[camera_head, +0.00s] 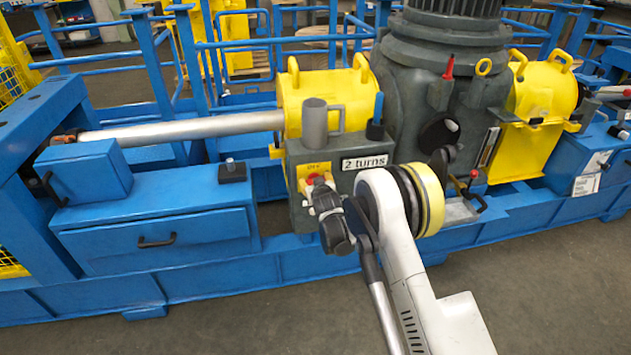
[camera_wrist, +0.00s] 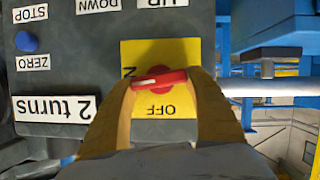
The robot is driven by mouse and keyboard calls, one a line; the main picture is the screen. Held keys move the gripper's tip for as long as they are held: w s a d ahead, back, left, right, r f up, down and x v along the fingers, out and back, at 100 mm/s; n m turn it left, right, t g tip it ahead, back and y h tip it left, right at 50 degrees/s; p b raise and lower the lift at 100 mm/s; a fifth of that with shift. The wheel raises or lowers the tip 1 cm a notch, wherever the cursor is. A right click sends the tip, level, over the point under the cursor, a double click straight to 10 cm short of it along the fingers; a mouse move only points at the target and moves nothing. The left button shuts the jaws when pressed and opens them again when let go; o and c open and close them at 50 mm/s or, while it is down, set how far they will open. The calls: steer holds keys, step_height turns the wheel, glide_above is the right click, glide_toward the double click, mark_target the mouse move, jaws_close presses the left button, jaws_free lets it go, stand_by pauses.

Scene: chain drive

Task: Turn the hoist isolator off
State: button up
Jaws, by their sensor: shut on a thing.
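The hoist isolator is a red rotary handle (camera_wrist: 170,78) on a yellow plate (camera_wrist: 158,52), on the front of a dark grey control box (camera_head: 300,215). In the wrist view the picture is upside down. The handle lies across the plate, its white-marked end at the left beside a partly hidden label ending in N. The OFF label (camera_wrist: 160,110) is below the handle. In the head view my gripper (camera_head: 322,190) covers much of the yellow plate (camera_head: 312,169).
A "2 turns" label (camera_head: 364,162) is beside the isolator. A blue button (camera_wrist: 26,42) and STOP, ZERO, UP and DOWN labels share the panel. A blue drawer cabinet (camera_head: 160,235) stands left and the large grey machine housing (camera_head: 420,75) right. Grey floor (camera_head: 250,320) is open in front.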

steer(key=shift+a+n+t+h, duration=0.15)
steer(key=shift+n+t+h, duration=0.15)
steer(key=shift+n+h, duration=0.65)
steer(key=n, duration=0.2)
steer(key=n+t+h, duration=0.1)
steer(key=n, duration=0.1)
steer(key=shift+s+a+f+h, duration=0.1)
steer(key=shift+a+f+h, duration=0.05)
steer(key=shift+f+h, duration=0.1)
steer(key=n+t, duration=0.1)
steer(key=n, duration=0.2)
steer(key=shift+f+t+h, duration=0.1)
steer(key=shift+t+h, duration=0.2)
steer(key=shift+h, duration=0.1)
steer(key=shift+f+n+t+h, duration=0.1)
steer(key=shift+n+t+h, duration=0.35)
steer(key=shift+n, duration=1.1)
steer(key=o, duration=1.2)
steer(key=shift+t+y, duration=0.25)
steer(key=shift+c, duration=0.2)
steer(key=s+a, duration=0.1)
steer(key=s, duration=1.1)
steer(key=shift+a, duration=0.2)
